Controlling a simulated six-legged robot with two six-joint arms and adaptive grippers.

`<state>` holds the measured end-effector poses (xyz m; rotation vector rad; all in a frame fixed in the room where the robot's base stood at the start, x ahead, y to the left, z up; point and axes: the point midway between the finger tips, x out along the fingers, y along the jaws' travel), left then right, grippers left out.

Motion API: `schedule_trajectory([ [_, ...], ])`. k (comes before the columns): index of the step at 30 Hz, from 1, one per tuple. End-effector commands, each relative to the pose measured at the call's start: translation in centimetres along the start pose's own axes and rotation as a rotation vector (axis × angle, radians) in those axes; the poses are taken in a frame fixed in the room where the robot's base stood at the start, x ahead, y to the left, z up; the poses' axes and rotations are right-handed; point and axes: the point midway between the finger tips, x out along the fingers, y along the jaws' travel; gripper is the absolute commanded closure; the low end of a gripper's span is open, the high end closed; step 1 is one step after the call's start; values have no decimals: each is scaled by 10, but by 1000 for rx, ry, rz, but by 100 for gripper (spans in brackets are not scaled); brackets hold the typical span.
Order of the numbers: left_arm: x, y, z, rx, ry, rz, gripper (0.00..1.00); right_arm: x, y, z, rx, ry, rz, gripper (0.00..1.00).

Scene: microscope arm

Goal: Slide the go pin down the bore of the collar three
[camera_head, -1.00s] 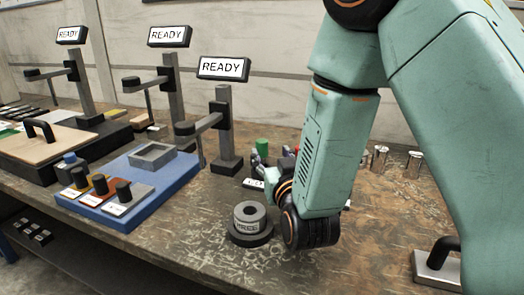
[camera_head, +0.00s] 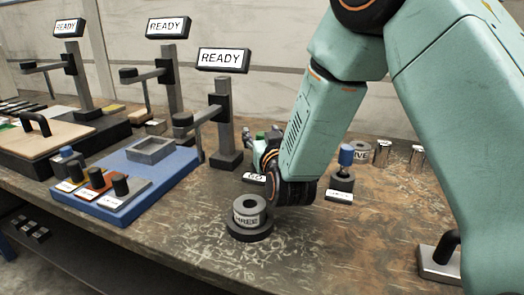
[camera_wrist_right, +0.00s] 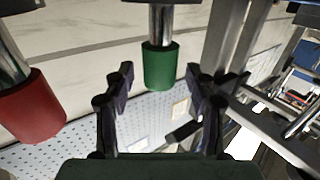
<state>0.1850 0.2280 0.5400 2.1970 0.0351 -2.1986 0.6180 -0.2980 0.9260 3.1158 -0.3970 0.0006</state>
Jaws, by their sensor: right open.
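Collar three (camera_head: 249,210) is a grey ring with a dark central bore, standing upright on a round black base on the bench. My right gripper (camera_head: 262,146) is behind it and slightly right, above a stand labelled GO. The green-handled pin (camera_wrist_right: 158,66), seemingly the go pin, shows in the right wrist view with a metal shaft. It lies between the tips of the right gripper (camera_wrist_right: 160,85), which is open, with gaps on both sides. In the head view the pin is mostly hidden by the gripper. My left gripper is not in view.
A red-handled pin (camera_wrist_right: 32,105) is beside the gripper in the wrist view. A blue-topped pin (camera_head: 346,155) stands right of my forearm. Metal cylinders (camera_head: 382,153) stand behind. A blue tray (camera_head: 150,190) and posts with READY signs (camera_head: 223,59) are at left.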

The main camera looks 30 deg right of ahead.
Motion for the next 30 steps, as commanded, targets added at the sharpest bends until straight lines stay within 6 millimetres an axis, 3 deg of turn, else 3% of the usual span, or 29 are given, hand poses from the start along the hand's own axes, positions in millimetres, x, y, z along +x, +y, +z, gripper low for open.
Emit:
schedule_trajectory([
  [8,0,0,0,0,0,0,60,3,0,0,0,-1,0,46],
  [27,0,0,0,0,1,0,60,3,0,0,0,0,0,100],
  [30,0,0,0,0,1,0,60,3,0,0,0,0,0,100],
])
